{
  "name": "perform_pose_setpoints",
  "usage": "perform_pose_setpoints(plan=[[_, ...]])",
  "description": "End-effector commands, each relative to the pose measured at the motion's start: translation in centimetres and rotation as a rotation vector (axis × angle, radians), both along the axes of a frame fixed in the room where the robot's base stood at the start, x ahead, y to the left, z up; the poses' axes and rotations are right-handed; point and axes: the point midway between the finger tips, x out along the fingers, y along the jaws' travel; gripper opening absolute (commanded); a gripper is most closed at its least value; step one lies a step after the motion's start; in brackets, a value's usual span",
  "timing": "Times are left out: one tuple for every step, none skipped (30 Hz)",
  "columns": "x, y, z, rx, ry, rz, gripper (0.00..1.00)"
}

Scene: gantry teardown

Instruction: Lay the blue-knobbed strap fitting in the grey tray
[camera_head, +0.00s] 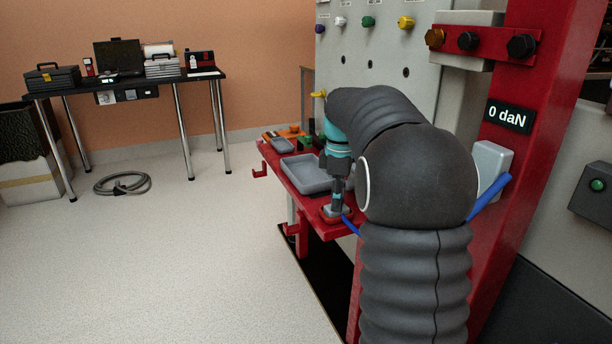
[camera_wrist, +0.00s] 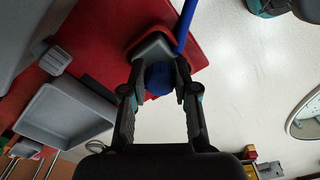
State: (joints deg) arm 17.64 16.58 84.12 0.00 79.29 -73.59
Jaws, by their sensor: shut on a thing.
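The blue-knobbed strap fitting has a round blue knob (camera_wrist: 157,80), a grey and red base (camera_wrist: 152,46) and a blue strap (camera_wrist: 186,22). My gripper (camera_wrist: 158,84) is shut on the knob, one finger on either side of it. In the head view my gripper (camera_head: 337,203) points down at the near end of the red shelf, with the fitting (camera_head: 335,214) below it. I cannot tell whether the base touches the shelf. The grey tray (camera_head: 300,180) lies farther along the shelf, empty. It also shows at left in the wrist view (camera_wrist: 65,113).
A grey panel with coloured knobs (camera_head: 368,22) rises behind my arm. A red column (camera_head: 530,75) stands at right. The floor left of the shelf is open.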

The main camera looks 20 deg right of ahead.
Motion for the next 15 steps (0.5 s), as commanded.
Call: perform_pose_setpoints(plan=[[0.0, 0.0, 0.0, 0.000, 0.000, 0.000, 0.00], [0.0, 0.0, 0.0, 0.000, 0.000, 0.000, 0.00], [0.0, 0.0, 0.0, 0.000, 0.000, 0.000, 0.00], [0.0, 0.0, 0.0, 0.000, 0.000, 0.000, 0.00], [0.0, 0.0, 0.0, 0.000, 0.000, 0.000, 0.00], [0.0, 0.0, 0.1, 0.000, 0.000, 0.000, 0.00], [0.0, 0.0, 0.2, 0.000, 0.000, 0.000, 0.00], [0.0, 0.0, 0.3, 0.000, 0.000, 0.000, 0.00], [0.0, 0.0, 0.5, -0.001, -0.001, 0.000, 0.00], [0.0, 0.0, 0.7, -0.001, -0.001, 0.000, 0.00], [0.0, 0.0, 0.9, -0.001, -0.001, 0.000, 0.00], [0.0, 0.0, 1.1, -0.001, -0.001, 0.000, 0.00], [0.0, 0.0, 1.3, -0.001, -0.001, 0.000, 0.00], [0.0, 0.0, 1.5, -0.001, -0.001, 0.000, 0.00], [0.0, 0.0, 1.8, -0.001, -0.001, 0.000, 0.00]])
